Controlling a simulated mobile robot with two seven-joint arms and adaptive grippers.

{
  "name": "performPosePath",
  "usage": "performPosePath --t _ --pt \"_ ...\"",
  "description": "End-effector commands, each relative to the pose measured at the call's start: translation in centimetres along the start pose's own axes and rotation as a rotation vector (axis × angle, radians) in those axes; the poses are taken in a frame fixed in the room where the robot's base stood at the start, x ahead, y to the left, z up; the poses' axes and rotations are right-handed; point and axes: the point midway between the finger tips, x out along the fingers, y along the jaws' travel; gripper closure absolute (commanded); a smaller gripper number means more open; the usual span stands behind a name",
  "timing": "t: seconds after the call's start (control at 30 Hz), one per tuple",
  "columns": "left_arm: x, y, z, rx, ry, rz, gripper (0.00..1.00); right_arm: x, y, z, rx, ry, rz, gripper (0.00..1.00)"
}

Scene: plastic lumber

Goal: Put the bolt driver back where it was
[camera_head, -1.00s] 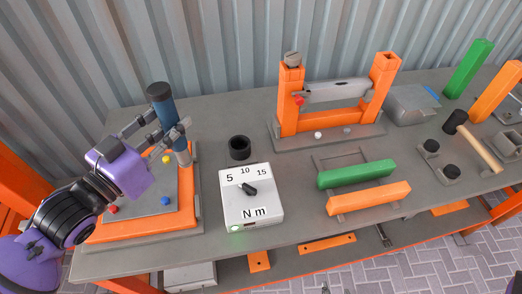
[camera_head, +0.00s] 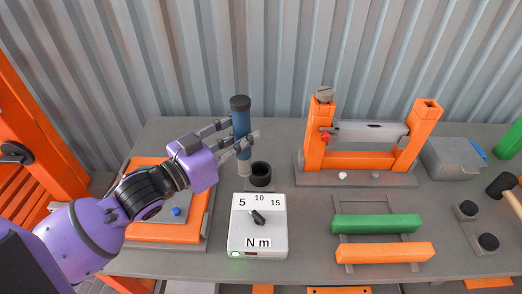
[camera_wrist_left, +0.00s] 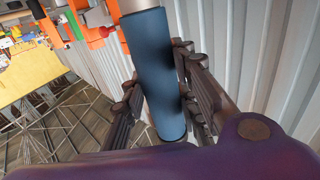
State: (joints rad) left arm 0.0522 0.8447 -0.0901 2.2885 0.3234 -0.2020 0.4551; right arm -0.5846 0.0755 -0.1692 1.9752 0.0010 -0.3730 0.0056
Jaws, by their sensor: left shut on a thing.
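The bolt driver (camera_head: 241,123) is a blue cylinder with a dark cap and a grey lower end. It stands upright in my left gripper (camera_head: 240,140), which is shut around its blue body. The left wrist view also shows the bolt driver (camera_wrist_left: 155,70) between the dark fingers (camera_wrist_left: 170,95). Its lower end is just left of a black round holder (camera_head: 261,174) and appears beside it, not in it. The holder stands on the table behind the white torque box (camera_head: 259,228) marked 5, 10, 15 and N m. My right gripper is not in view.
An orange-framed board (camera_head: 180,234) with a blue knob lies under my left arm. An orange fixture (camera_head: 318,150) stands to the right of the holder. A green bar (camera_head: 375,224) and an orange bar (camera_head: 384,253) lie at the front right. A corrugated wall is behind the table.

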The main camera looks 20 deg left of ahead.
Motion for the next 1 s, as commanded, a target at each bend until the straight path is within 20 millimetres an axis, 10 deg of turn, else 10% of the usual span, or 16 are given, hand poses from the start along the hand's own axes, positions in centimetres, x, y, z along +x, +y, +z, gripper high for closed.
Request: performPosePath --t 0.33,1.0 --pt "5.6 -1.3 5.2 0.000 0.003 0.000 1.00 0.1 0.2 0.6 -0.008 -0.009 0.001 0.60" --pt "6.8 -1.6 9.7 0.002 0.006 0.002 1.00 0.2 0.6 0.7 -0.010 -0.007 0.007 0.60"
